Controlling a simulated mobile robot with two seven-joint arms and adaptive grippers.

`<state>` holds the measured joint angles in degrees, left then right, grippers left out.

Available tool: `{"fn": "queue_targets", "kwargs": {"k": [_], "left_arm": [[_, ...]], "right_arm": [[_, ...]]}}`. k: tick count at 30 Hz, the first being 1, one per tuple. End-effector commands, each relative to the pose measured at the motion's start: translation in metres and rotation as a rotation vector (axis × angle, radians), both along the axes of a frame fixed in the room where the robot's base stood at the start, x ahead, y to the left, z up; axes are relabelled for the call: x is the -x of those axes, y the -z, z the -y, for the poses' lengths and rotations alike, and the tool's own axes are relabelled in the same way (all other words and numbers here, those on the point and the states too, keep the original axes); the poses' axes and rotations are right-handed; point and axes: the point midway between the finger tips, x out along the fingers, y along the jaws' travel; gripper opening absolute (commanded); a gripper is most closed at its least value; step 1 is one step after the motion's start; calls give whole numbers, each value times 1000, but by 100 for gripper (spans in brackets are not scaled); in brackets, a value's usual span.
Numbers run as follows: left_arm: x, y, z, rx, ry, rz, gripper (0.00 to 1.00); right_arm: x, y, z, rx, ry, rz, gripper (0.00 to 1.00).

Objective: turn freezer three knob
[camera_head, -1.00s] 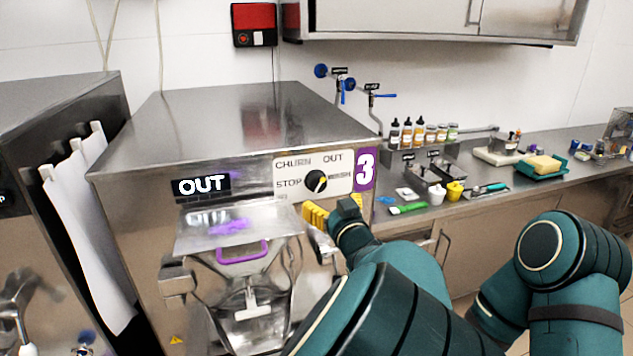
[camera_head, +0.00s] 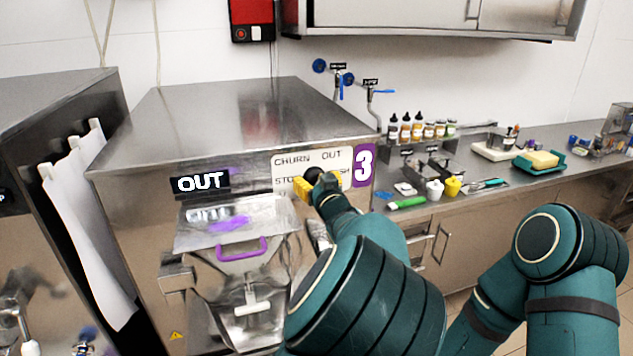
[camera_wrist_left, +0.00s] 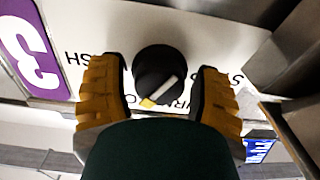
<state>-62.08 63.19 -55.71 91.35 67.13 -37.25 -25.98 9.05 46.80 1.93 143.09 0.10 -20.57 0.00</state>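Freezer three's knob (camera_head: 313,174) is a round black dial on the white label panel (camera_head: 290,161), beside the purple "3" sign (camera_head: 363,165). The knob also shows in the left wrist view (camera_wrist_left: 158,68), with a white bar and a small yellow mark on its face. My left gripper (camera_head: 317,184) is at the panel, its yellow fingers open on either side of the knob. In the left wrist view a gap shows between the knob and each finger. The gripper partly hides the panel's lower lettering. My right gripper is out of view.
The freezer's front has an "OUT" display (camera_head: 201,184) and a chute with a purple handle (camera_head: 242,249) left of my arm. A counter with bottles (camera_head: 406,130), a green-handled tool (camera_head: 407,203) and a sponge (camera_head: 541,159) lies to the right.

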Motion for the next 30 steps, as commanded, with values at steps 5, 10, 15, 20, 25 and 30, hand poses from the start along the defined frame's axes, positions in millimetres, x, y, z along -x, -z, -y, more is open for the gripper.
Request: {"fn": "queue_targets", "kwargs": {"k": [5, 10, 15, 20, 25, 30], "left_arm": [[0, 0, 0, 0, 0, 0, 9], [0, 0, 0, 6, 0, 2, 9], [0, 0, -1, 43, -1, 15, 9], [0, 1, -1, 125, -1, 40, 9], [-1, 2, -1, 255, -1, 84, 8], [-1, 2, -1, 408, -2, 133, 8]], "right_arm": [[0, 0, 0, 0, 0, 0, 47], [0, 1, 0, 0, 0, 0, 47], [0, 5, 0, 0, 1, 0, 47], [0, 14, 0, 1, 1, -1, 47], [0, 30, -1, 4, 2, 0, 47], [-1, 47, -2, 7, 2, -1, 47]]}}
